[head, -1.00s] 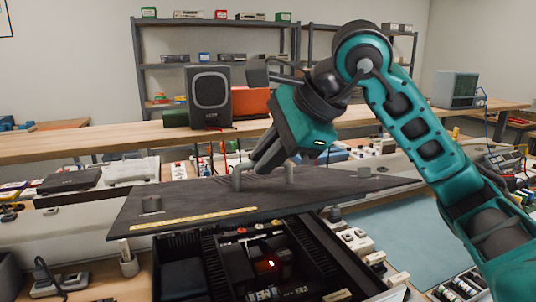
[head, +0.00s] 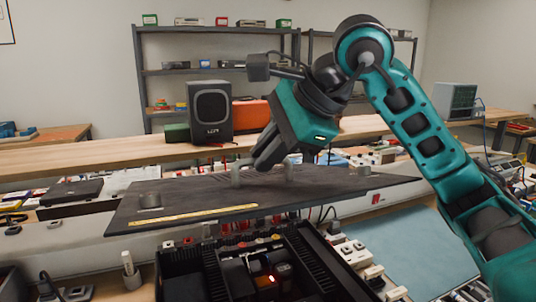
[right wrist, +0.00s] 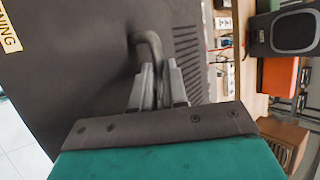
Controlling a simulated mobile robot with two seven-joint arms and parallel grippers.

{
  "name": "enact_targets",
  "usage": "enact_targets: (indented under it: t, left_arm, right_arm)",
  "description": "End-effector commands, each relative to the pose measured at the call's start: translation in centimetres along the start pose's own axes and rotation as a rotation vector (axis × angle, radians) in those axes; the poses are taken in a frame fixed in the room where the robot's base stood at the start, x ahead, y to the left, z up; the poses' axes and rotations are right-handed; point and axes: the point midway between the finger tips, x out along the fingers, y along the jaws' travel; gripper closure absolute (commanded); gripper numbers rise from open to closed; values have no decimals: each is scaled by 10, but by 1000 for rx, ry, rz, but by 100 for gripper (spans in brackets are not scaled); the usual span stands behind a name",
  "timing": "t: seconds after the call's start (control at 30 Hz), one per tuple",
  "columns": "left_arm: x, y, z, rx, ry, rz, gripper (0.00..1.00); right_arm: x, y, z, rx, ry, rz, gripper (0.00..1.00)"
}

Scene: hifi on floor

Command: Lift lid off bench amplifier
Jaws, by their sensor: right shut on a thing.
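The lid (head: 190,198) is a wide dark panel with a yellow strip along its near edge and a grey handle on top. It is held in the air, apart from the amplifier. The amplifier (head: 200,268) is an open black case below it, with ribbed sides, inner parts and a small red light. My right gripper (head: 262,164) is above the lid, shut on the lid's handle (head: 236,174). In the right wrist view the fingers (right wrist: 158,88) close around the bent handle (right wrist: 148,45), and the lid (right wrist: 80,60) fills the left side. My left gripper is not in view.
A blue mat (head: 420,245) lies right of the amplifier, mostly clear. Small parts (head: 362,262) line the amplifier's right side. Behind the lid stands a wooden bench (head: 80,150) with a black speaker (head: 210,108) and an orange box (head: 250,113).

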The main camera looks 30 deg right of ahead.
Motion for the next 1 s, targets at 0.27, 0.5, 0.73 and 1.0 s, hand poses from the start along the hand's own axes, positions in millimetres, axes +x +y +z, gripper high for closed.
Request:
enact_targets:
  t: [0.27,0.5,0.73,1.0]
  left_arm:
    - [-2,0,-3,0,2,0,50]
    - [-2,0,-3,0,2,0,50]
    - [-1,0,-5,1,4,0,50]
    - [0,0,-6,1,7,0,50]
  right_arm:
    - [-13,-10,5,4,3,-3,100]
    - [-22,-16,8,4,4,-1,100]
    - [-24,-17,9,4,4,0,100]
    - [-24,-17,9,5,4,0,100]
